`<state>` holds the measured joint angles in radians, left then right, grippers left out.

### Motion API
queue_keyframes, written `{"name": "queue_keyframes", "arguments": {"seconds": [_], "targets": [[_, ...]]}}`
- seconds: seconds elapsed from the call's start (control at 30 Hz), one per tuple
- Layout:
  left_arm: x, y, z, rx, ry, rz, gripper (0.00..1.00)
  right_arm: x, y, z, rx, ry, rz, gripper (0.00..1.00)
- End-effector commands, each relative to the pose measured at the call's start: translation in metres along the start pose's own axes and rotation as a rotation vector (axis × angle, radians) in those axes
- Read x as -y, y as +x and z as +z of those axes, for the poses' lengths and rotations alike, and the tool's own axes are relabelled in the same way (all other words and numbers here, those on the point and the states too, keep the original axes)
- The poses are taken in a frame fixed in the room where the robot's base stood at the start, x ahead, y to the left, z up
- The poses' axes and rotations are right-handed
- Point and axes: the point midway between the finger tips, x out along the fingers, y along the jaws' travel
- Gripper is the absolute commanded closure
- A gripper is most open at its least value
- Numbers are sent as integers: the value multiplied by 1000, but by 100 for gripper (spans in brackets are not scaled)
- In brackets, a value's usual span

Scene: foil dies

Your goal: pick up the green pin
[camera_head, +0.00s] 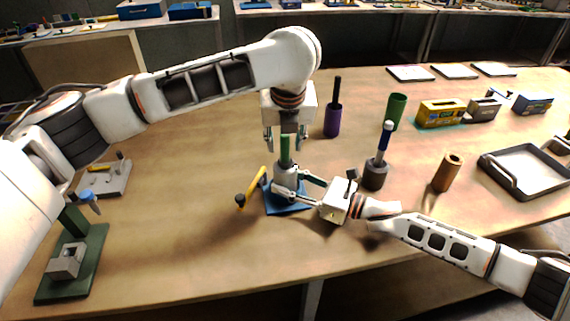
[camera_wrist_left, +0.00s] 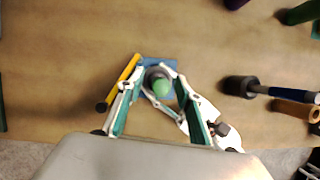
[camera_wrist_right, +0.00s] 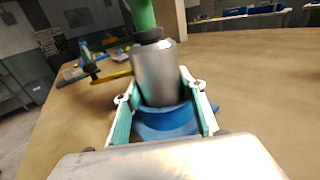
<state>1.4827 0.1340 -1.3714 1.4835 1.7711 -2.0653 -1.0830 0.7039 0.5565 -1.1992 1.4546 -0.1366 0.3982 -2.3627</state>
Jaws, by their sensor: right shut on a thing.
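The green pin (camera_head: 285,150) stands upright in a grey metal cylinder (camera_wrist_right: 156,72) on a blue base (camera_head: 284,207). My left gripper (camera_head: 286,138) is above it, pointing down, with its fingers apart on either side of the pin's upper end. In the left wrist view the round green top of the pin (camera_wrist_left: 163,87) lies between the open fingers. My right gripper (camera_head: 293,186) comes from the right and is shut on the grey cylinder, low down near the blue base. The pin's lower end is hidden inside the cylinder.
A yellow-handled tool (camera_head: 252,187) lies just left of the blue base. A grey holder with a blue-handled tool (camera_head: 376,172), a purple cup (camera_head: 332,120), a green cup (camera_head: 396,112) and a brown cylinder (camera_head: 447,172) stand to the right.

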Motion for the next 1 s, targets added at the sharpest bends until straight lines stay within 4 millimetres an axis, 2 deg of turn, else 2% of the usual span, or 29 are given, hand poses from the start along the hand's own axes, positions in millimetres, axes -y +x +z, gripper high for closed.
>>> {"name": "queue_keyframes", "arguments": {"seconds": [0.03, 0.1, 0.13, 0.43, 0.57, 1.0], "targets": [[0, 0, 0, 0, 0, 0, 77, 0, 0, 0, 0, 0, 0, 87], [0, 0, 0, 0, 0, 0, 95, 0, 0, 0, 0, 0, 0, 87], [0, 0, 0, 0, 0, 0, 100, 0, 0, 0, 0, 0, 0, 87], [0, -1, 0, 1, 0, 0, 100, 0, 0, 0, 0, 0, 0, 87], [0, -9, 4, 3, 0, 0, 100, 0, 0, 0, 0, 0, 0, 87], [1, -79, 33, 3, 0, -1, 100, 0, 0, 0, 0, 0, 0, 87]]}}
